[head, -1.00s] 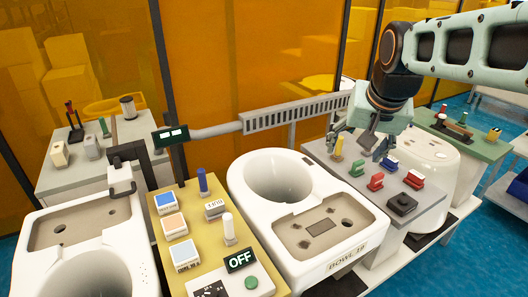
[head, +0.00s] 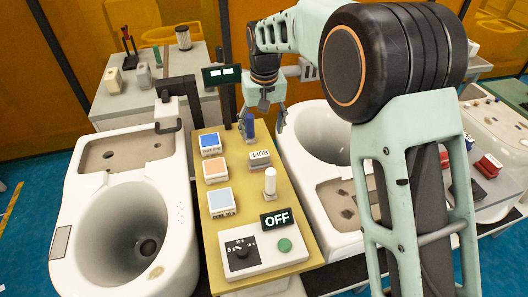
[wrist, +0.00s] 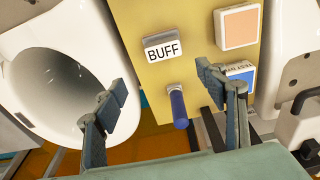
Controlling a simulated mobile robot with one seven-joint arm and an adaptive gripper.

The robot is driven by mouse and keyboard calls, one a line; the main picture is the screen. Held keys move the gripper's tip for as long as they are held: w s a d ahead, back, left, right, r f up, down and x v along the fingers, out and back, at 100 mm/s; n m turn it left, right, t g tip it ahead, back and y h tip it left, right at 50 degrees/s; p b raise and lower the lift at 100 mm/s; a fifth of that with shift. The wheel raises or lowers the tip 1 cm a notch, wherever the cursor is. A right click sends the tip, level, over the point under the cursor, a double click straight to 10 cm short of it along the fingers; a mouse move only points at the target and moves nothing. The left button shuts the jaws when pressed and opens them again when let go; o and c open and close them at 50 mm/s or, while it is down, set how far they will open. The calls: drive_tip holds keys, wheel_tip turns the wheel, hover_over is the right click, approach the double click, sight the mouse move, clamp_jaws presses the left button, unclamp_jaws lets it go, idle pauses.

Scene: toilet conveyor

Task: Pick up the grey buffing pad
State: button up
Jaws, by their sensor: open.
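The grey buffing pad (head: 260,160) is a small block with a white BUFF label, lying on the yellow bench top (head: 245,205) near its right edge. In the wrist view the pad (wrist: 161,53) lies beyond the fingertips, about midway between them. My gripper (head: 264,120) is open and empty, above the far end of the bench, behind the pad in the head view. In the wrist view my gripper (wrist: 163,80) has its fingers spread wide, apart from the pad. A blue upright handle (wrist: 178,107) shows between the fingers.
A white cylinder (head: 270,182) stands in front of the pad. Blue and orange labelled blocks (head: 215,170) line the bench's left side. A control box with an OFF display (head: 276,217) is at the near end. Toilet bowls (head: 125,235) flank the bench.

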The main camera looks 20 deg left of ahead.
hover_over(259, 154)
drive_tip(key=f, duration=0.5)
drive_tip(key=shift+w+d+f, duration=0.2)
drive_tip(key=shift+f, duration=0.05)
drive_tip(key=f, duration=0.3)
drive_tip(key=f+p, duration=0.1)
drive_tip(key=shift+s+a+f, duration=0.1)
drive_tip(key=shift+s+f, duration=0.05)
drive_tip(key=shift+s, duration=0.1)
drive_tip(key=shift+w+f, duration=0.1)
drive_tip(key=shift+f, duration=0.4)
drive_tip(key=shift+a, duration=0.1)
drive_tip(key=c, duration=1.4)
wheel_tip(259, 154, up, 10)
drive_tip(key=shift+r+b, duration=0.1)
drive_tip(key=shift+b, duration=0.2)
drive_tip(key=shift+c, duration=0.2)
drive_tip(key=w+d+m+p, duration=0.2)
drive_tip(key=d+m+p, duration=0.35)
drive_tip(key=d, duration=2.55)
drive_tip(key=s+d+m, duration=0.2)
drive_tip(key=s+d, duration=0.3)
drive_tip(key=d, duration=0.5)
drive_tip(key=shift+s+d+f+h+p, duration=0.15)
drive_tip(key=shift+s+f+h+p, duration=0.15)
drive_tip(key=shift+s+f+h, duration=0.1)
